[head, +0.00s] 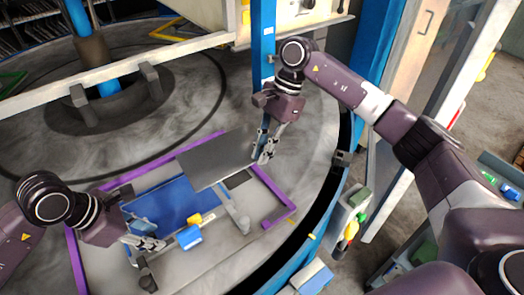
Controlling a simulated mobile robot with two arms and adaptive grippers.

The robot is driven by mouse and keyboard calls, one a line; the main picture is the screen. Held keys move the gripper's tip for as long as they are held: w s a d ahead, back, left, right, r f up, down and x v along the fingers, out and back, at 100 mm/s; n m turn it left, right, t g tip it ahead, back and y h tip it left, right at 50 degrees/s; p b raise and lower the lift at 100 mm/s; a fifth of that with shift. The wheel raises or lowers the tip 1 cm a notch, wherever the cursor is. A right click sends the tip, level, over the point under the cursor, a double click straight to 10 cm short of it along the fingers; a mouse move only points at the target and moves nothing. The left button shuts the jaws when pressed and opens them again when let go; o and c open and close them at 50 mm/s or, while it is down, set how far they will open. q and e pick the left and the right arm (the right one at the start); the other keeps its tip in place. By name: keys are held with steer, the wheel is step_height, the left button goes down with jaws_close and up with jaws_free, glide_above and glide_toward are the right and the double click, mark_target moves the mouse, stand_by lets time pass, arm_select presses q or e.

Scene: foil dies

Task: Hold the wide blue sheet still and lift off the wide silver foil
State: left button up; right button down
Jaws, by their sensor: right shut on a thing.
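The wide silver foil (215,162) is a dark grey sheet, tilted above the purple-edged tray (283,212). My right gripper (264,158) is shut on the foil's right edge. The wide blue sheet (165,208) lies in the tray, below and to the left of the foil; the foil seems to cover its upper right part. My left gripper (152,243) is low at the blue sheet's lower left edge. I cannot tell whether its fingers touch the sheet or whether they are open.
A small blue and yellow piece (190,235) sits in front of the blue sheet. A grey clamp-like part (237,217) stands right of it. A blue post (263,55) rises behind my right gripper. A white rail (110,75) crosses the back left.

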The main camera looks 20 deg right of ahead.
arm_select(q)
steer(key=v, duration=1.2)
